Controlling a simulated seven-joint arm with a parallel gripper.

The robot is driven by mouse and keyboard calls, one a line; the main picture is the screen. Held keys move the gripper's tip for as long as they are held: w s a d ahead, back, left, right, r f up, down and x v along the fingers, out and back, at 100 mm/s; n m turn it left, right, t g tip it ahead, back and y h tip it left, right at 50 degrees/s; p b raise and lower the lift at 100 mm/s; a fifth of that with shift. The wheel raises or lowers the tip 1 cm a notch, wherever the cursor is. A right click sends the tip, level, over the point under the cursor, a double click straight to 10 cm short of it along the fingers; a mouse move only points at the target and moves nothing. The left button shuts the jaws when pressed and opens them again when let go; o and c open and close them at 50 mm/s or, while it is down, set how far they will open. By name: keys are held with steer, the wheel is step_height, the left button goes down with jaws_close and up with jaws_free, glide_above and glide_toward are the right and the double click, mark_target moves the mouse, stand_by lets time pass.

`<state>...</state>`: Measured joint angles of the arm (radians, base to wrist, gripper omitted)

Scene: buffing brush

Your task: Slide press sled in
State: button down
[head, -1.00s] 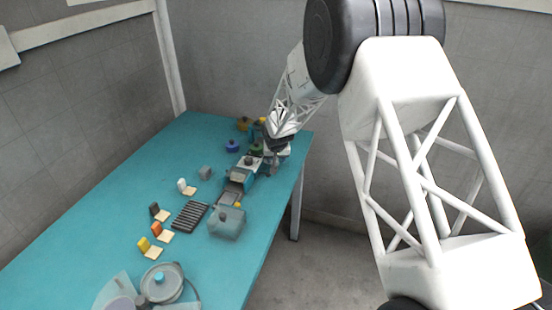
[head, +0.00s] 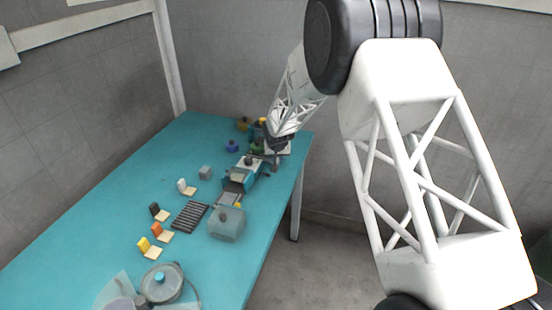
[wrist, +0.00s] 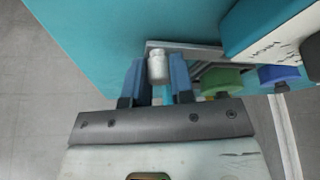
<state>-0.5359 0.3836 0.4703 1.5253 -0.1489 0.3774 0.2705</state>
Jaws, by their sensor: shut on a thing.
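The press (head: 246,168), a teal and white block with a dark knob on top, stands near the right edge of the teal table. In the wrist view its white, lettered side (wrist: 285,40) is at upper right. My gripper (head: 274,150) is at the far right end of the press. In the wrist view my gripper (wrist: 157,75) has its two blue fingers shut on a pale cylindrical knob (wrist: 157,66). The knob is at the end of a grey frame (wrist: 190,47), seemingly the press sled, which runs right beside the press. The sled's far part is hidden.
A green knob (wrist: 221,82) and a blue knob (wrist: 279,76) are close by on the right. A translucent grey box (head: 227,224) and a dark ribbed rack (head: 189,217) are in front of the press.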

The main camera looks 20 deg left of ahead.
steer(key=w, duration=0.7)
steer(key=shift+w, duration=0.3)
steer(key=shift+r, duration=0.1)
steer(key=c, duration=1)
jaws_free()
steer(key=v, duration=0.7)
steer(key=shift+s+d+r, duration=0.1)
steer(key=shift+s+r, duration=0.1)
steer(key=shift+r, duration=0.1)
